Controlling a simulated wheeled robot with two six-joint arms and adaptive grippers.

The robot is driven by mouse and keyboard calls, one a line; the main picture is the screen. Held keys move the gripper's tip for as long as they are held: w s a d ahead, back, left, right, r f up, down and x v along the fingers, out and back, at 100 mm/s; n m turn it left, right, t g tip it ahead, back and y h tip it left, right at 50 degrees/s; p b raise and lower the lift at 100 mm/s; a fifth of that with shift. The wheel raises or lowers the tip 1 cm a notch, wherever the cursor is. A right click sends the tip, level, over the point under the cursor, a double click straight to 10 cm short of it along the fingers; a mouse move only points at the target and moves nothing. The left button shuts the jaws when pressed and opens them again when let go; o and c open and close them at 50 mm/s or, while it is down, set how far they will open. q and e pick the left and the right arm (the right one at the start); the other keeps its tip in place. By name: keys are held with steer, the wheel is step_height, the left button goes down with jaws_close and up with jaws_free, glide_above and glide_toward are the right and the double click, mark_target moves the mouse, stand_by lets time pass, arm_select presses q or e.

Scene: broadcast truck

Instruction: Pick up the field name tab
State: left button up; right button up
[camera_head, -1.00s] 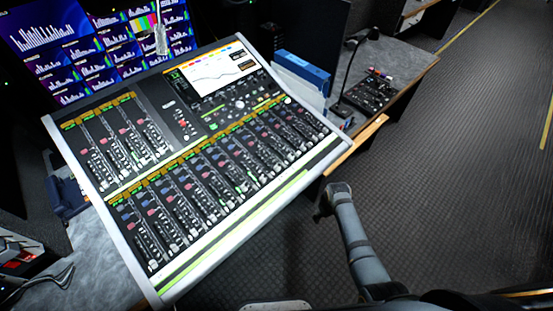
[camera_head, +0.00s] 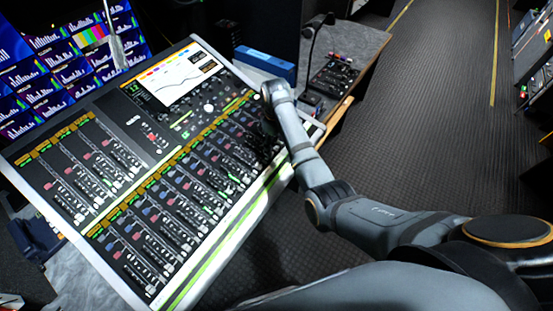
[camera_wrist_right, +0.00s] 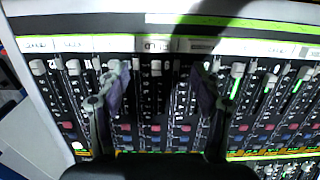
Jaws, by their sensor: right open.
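My right gripper (camera_head: 268,125) is over the right part of the mixing console (camera_head: 205,248) in the head view; its fingers are dark and hard to make out there. In the right wrist view the right gripper (camera_wrist_right: 158,82) is open, its two fingers apart above the fader rows with nothing between them. A white strip with small name tabs runs above the faders in that view. One tab (camera_wrist_right: 157,45) lies beyond the gap between the fingers; its lettering is too small to read, so I cannot tell whether it is the field name tab. My left gripper is not in view.
A wall of screens (camera_head: 60,65) stands behind the console. A blue box (camera_head: 265,65) and a small control panel (camera_head: 338,82) with a gooseneck stand on the desk beyond its right end. The ribbed floor (camera_head: 430,110) to the right is clear.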

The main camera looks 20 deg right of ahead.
mark_target(278, 159)
steer(key=f, duration=0.5)
steer(key=f+p, duration=0.1)
steer(key=f, duration=0.1)
steer(key=shift+d+f, duration=0.3)
steer(key=shift+d, duration=0.1)
steer(key=shift+c, duration=0.3)
steer(key=c, duration=0.9)
